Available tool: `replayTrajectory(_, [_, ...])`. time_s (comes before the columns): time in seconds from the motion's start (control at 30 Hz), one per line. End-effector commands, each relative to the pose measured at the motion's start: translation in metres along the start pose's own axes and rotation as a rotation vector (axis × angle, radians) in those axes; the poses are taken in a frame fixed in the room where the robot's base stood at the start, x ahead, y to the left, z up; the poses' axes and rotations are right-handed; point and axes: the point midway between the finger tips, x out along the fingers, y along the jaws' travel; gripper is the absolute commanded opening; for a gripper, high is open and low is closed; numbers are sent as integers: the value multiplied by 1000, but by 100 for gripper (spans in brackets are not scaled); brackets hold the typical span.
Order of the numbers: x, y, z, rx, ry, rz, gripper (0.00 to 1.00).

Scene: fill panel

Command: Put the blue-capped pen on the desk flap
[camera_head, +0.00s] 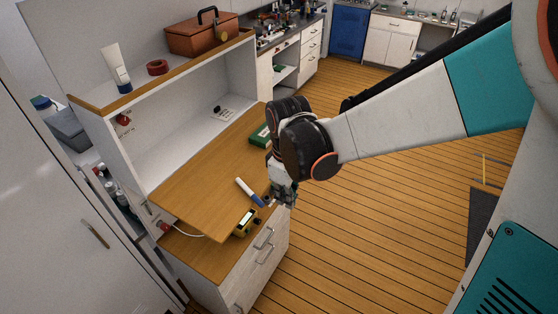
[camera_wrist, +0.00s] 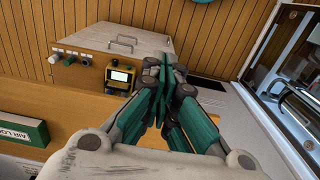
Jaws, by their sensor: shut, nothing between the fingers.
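The blue-capped pen (camera_head: 249,191) has a white body and a blue cap. In the head view its white end shows over the wooden desk flap (camera_head: 190,190) and its cap end points toward the flap's right edge. I cannot tell whether the cap overhangs. My gripper (camera_head: 281,200) is just right of the cap, beyond the flap's edge, with its fingers partly hidden by the wrist. In the wrist view my gripper (camera_wrist: 163,72) is shut and empty. The flap (camera_wrist: 85,108) shows at left there; I cannot make out the pen.
A yellow device (camera_head: 244,222) stands on the cabinet top by the flap's front corner; it also shows in the wrist view (camera_wrist: 120,78). A green box (camera_head: 262,134) lies farther back. A white tube (camera_head: 112,62) and a brown case (camera_head: 201,35) stand on the upper shelf.

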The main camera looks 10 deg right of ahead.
Motion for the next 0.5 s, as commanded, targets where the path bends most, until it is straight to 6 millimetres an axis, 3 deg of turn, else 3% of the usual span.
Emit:
replayTrajectory(0.03, [16,1,0,1,0,0,0])
replayTrajectory(0.37, [72,2,-1,2,0,2,0])
replayTrajectory(0.5, [65,2,-23,0,1,2,0])
